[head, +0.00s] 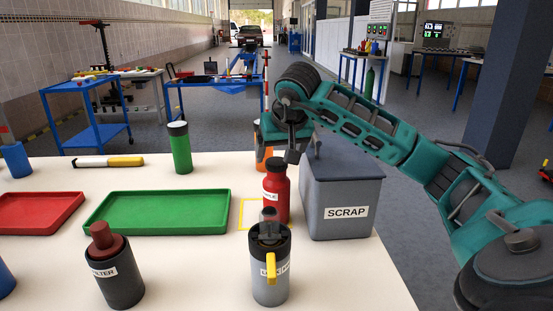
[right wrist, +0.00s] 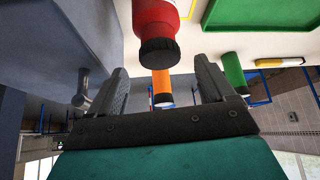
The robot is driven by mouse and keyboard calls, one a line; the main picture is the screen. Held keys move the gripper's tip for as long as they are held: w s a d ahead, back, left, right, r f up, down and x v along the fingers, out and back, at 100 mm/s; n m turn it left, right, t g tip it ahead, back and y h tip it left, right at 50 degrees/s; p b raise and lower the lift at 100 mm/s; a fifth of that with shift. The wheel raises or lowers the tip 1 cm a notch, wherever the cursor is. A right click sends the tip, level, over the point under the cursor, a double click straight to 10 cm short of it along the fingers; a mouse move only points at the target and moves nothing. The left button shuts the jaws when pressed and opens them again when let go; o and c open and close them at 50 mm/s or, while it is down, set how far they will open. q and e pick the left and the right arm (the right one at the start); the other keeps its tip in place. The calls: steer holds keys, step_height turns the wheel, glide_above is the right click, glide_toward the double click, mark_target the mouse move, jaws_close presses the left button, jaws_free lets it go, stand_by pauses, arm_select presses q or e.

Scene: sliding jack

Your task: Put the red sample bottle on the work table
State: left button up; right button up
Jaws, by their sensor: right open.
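The red sample bottle (head: 276,192) stands upright on the white work table (head: 190,275), left of the SCRAP bin, by a yellow outline (head: 243,213). Whether it stands inside that outline I cannot tell. My right gripper (head: 281,150) is open just above the bottle's top and holds nothing. In the right wrist view, the red bottle (right wrist: 153,14) with its black cap shows at the top, across the gap between the open fingers (right wrist: 160,75). The fingers do not visibly touch it. My left gripper is not in view.
The grey SCRAP bin (head: 345,190) stands close right of the bottle. A grey container with a yellow handle (head: 270,280) stands in front. An orange bottle (head: 263,158) is behind, a green bottle (head: 180,150) back left. A green tray (head: 160,212) lies left.

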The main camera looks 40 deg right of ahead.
steer(key=v, duration=0.5)
steer(key=shift+s+a+r+p, duration=0.15)
steer(key=shift+r+p, duration=0.1)
steer(key=shift+p, duration=0.15)
